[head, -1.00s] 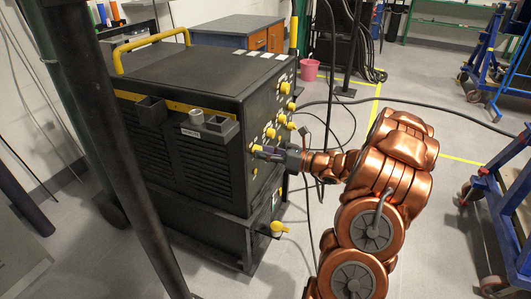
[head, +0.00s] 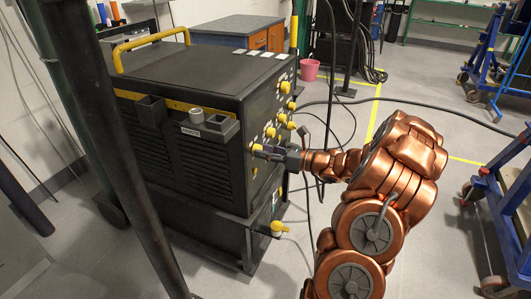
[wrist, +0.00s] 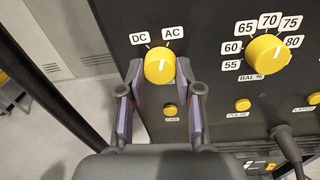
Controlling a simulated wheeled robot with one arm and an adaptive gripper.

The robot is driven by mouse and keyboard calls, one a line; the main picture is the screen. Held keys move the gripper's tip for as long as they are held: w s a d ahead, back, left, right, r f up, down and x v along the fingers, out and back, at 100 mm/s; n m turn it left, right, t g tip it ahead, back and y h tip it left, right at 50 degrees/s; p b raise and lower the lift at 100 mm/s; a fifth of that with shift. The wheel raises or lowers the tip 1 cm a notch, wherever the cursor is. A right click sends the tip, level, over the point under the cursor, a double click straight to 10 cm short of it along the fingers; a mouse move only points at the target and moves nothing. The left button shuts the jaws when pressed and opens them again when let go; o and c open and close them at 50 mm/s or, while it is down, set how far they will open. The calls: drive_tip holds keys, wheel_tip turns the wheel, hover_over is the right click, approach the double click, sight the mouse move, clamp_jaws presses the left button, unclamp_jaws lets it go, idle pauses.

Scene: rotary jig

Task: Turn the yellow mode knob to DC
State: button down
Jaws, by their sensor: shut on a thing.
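The yellow mode knob (wrist: 159,66) sits on the black panel below the labels DC (wrist: 139,39) on the left and AC (wrist: 172,32) on the right. My gripper (wrist: 160,72) is shut on it, one purple-padded finger on each side. The knob carries a small pale mark, but I cannot tell surely which label it points at. In the head view my gripper (head: 270,152) reaches the black machine's (head: 195,160) right face from the right, and the knob (head: 256,148) shows just beyond the fingers.
A second yellow knob (wrist: 268,54) with a 55–80 scale is to the right. Small yellow buttons (wrist: 170,109) sit below the knobs. A dark plug and cable (wrist: 288,145) stand out at the lower right. A dark post (head: 125,150) stands in the left foreground.

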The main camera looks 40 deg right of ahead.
drive_tip(key=n+b, duration=0.5)
drive_tip(key=n, duration=0.4)
drive_tip(key=shift+n+h, duration=0.3)
idle(0.4)
drive_tip(key=c, duration=0.8)
unclamp_jaws()
drive_tip(key=shift+o, duration=0.2)
drive_tip(key=shift+s, duration=0.1)
drive_tip(key=v, duration=1.2)
drive_tip(key=shift+r, duration=0.1)
